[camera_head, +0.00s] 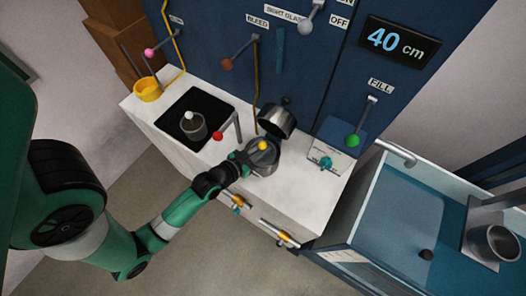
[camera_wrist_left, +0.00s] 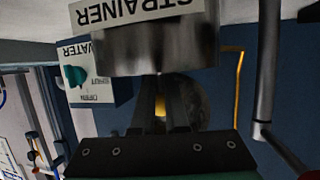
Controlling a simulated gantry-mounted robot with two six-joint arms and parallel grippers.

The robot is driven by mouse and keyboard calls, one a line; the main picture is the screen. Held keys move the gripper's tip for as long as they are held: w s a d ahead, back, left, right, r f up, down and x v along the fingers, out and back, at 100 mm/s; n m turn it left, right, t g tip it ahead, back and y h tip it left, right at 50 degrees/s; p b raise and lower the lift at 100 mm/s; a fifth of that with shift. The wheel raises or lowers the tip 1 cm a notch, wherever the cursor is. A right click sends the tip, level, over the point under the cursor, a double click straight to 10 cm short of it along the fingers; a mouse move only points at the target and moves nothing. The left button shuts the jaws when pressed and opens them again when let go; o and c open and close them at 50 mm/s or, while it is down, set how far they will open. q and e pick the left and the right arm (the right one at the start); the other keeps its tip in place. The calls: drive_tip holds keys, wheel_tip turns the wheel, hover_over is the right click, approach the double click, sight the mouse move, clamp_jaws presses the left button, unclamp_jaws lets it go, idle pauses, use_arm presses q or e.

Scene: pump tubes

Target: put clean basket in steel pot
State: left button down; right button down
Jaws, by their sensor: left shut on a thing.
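The steel pot (camera_head: 263,163) stands on the white counter and bears a STRAINER label in the left wrist view (camera_wrist_left: 150,50). Its round lid (camera_head: 276,120) is swung open behind it. My left gripper (camera_head: 260,150) is at the pot's mouth, shut on a yellow knob (camera_head: 263,145); the yellow also shows between the fingers in the left wrist view (camera_wrist_left: 160,106). Whatever is below the knob is hidden by the pot and gripper. A grey basket (camera_head: 194,128) with a white knob stands in a black tray (camera_head: 206,101). I cannot tell which basket is clean.
A red-knobbed lever (camera_head: 218,135) stands between tray and pot. A WATER valve (camera_head: 326,161) and a green-knobbed FILL lever (camera_head: 353,139) are to the right. A yellow cup (camera_head: 147,90) is at the back left. A blue basin (camera_head: 400,215) is at the right.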

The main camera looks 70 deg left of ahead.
use_arm(q)
drive_tip(key=shift+f, duration=0.1)
drive_tip(key=c, duration=0.9)
unclamp_jaws()
drive_tip(key=shift+c, duration=0.2)
drive_tip(key=shift+s+d+r, duration=0.15)
drive_tip(key=shift+s+r, duration=0.1)
drive_tip(key=shift+r, duration=0.05)
drive_tip(key=p+v, duration=0.1)
drive_tip(key=v, duration=1)
drive_tip(key=shift+s, duration=0.2)
drive_tip(key=shift+d, duration=0.1)
